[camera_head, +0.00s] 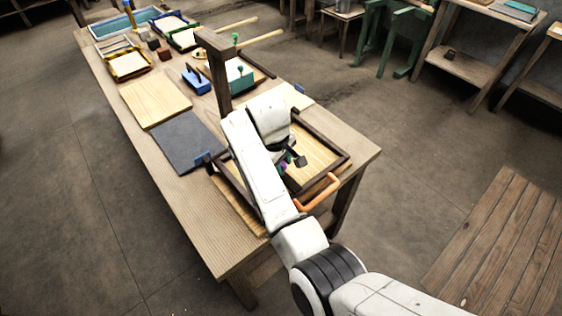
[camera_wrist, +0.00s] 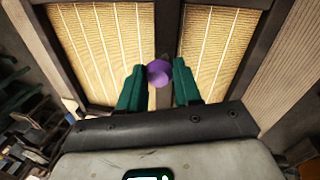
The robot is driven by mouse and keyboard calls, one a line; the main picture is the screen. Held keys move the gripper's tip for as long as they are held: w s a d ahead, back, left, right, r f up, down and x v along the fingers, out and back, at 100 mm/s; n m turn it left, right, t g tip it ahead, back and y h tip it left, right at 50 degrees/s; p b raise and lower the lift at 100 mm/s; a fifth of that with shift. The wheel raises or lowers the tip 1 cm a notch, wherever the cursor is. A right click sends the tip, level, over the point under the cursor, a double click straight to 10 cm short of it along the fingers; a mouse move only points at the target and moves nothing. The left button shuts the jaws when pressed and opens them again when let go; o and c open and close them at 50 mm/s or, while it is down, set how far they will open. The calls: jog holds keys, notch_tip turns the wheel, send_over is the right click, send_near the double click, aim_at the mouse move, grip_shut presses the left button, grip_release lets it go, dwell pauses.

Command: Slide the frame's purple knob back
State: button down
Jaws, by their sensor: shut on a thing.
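The frame (camera_head: 335,168) is a dark wooden rectangle lying at the near end of the long table. In the wrist view the frame's dark middle bar (camera_wrist: 168,22) runs between two pale ribbed panels. The purple knob (camera_wrist: 158,75) sits on that bar, between the green fingers of my gripper (camera_wrist: 159,68), which is shut on it. In the head view my arm hides most of the gripper and the knob; only a small patch of purple and green shows beside the arm.
A dark wooden post (camera_head: 220,80) stands on the table behind the frame. An orange handle (camera_head: 320,194) is at the frame's near edge. A grey slab (camera_head: 180,146) and a pale board (camera_head: 155,100) lie to the left. Boxes and tools fill the table's far end.

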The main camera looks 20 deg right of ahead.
jog(key=shift+d, duration=0.1)
jog(key=w+d+b, duration=0.1)
jog(key=w+d, duration=0.1)
jog(key=d, duration=0.3)
jog(key=w+d+b, duration=0.1)
jog(key=d, duration=0.5)
jog(key=w+d+b, duration=0.2)
jog(key=d, duration=0.4)
jog(key=shift+w, duration=0.3)
jog(key=shift+r, duration=0.1)
jog(key=c, duration=0.8)
grip_release()
jog(key=shift+d, duration=0.2)
jog(key=shift+a, duration=0.1)
